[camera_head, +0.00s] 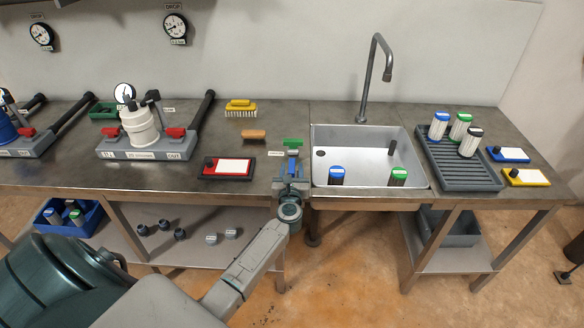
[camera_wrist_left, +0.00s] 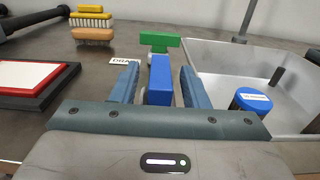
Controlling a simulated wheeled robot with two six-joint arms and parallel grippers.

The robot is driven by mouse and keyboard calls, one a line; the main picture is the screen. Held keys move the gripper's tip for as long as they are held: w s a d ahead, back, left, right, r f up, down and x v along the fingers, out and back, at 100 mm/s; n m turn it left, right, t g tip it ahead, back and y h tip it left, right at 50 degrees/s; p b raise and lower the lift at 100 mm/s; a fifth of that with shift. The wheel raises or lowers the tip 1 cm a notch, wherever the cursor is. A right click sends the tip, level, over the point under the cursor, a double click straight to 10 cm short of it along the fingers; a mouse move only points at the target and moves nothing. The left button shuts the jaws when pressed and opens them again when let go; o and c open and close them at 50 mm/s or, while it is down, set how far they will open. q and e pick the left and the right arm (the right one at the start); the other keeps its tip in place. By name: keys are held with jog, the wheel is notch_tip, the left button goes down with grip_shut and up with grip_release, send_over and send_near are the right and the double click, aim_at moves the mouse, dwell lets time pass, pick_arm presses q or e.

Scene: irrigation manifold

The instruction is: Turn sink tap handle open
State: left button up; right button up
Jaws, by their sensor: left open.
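A blue lever handle (camera_head: 292,165) stands on the counter just left of the sink; it also shows in the left wrist view (camera_wrist_left: 160,82). A green T-shaped handle (camera_head: 293,142) is just behind it, also in the left wrist view (camera_wrist_left: 159,42). A partly hidden label beginning "DRA" (camera_wrist_left: 124,62) lies beside them. My left gripper (camera_head: 291,178) is open, with its two blue-grey fingers on either side of the blue lever; I cannot tell whether they touch it. The grey gooseneck spout (camera_head: 375,75) rises behind the sink, with no water seen flowing. My right gripper is out of view.
The sink basin (camera_head: 325,140) holds a blue-capped jar (camera_head: 337,175) and a green-capped jar (camera_head: 398,177). A red-framed board (camera_head: 228,167) lies left of the gripper. Two brushes (camera_head: 241,107) (camera_head: 254,135) lie farther back. A grey ridged drainer (camera_head: 455,165) is right of the sink.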

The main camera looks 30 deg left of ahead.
pick_arm(q)
jog(key=shift+w+a, duration=0.25)
jog(key=shift+w, duration=0.2)
grip_shut()
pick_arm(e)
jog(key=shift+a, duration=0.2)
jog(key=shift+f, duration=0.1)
